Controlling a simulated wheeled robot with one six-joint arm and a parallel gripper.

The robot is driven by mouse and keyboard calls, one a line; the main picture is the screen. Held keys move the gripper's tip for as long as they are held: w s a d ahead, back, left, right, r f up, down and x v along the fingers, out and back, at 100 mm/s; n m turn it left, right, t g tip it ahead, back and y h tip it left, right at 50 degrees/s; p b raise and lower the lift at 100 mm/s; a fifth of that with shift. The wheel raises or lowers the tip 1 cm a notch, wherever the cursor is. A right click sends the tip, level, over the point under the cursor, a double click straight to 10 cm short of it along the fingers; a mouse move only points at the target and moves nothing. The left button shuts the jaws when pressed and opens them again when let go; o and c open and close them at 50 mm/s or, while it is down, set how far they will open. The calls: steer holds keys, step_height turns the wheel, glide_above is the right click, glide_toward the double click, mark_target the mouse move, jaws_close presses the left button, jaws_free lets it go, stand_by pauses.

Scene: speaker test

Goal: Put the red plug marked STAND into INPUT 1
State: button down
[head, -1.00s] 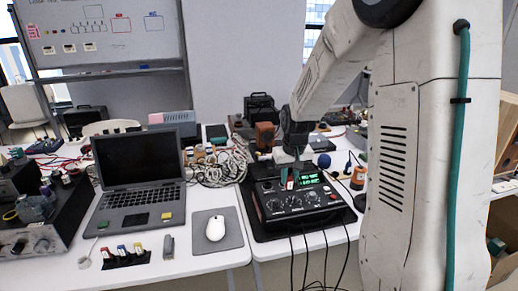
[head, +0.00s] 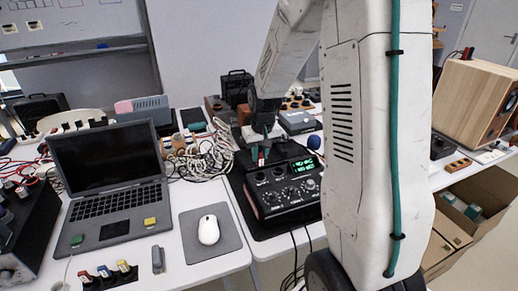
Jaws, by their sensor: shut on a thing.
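My gripper (head: 262,152) has teal fingers pointing down and is shut on a small plug (head: 261,159) with red and white on it. The fingers partly hide the plug, and any marking on it is too small to read. The plug is at the rear left part of the black device (head: 250,198), near its row of round sockets (head: 278,173). I cannot tell whether it touches the device. The socket labels are too small to read. A green display (head: 302,167) is lit at the device's right, beside my arm.
A black holder with red, blue and yellow-topped plugs (head: 122,266) lies at the front left. A laptop (head: 108,165) and a mouse (head: 208,230) on a grey pad (head: 190,222) stand left of the device. Pale cables (head: 208,160) are bundled behind. A wooden speaker (head: 470,105) stands far right.

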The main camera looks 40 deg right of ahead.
mark_target(260, 165)
steer(key=shift+f, duration=1.9)
steer(key=shift+s, duration=0.1)
steer(key=shift+f, duration=0.25)
steer(key=c, duration=1.2)
jaws_free()
steer(key=r, duration=0.5)
steer(key=s+r, duration=0.1)
steer(key=r, duration=0.1)
steer(key=shift+s+a+r, duration=0.1)
steer(key=shift+a+r, duration=0.1)
steer(key=shift+r, duration=0.2)
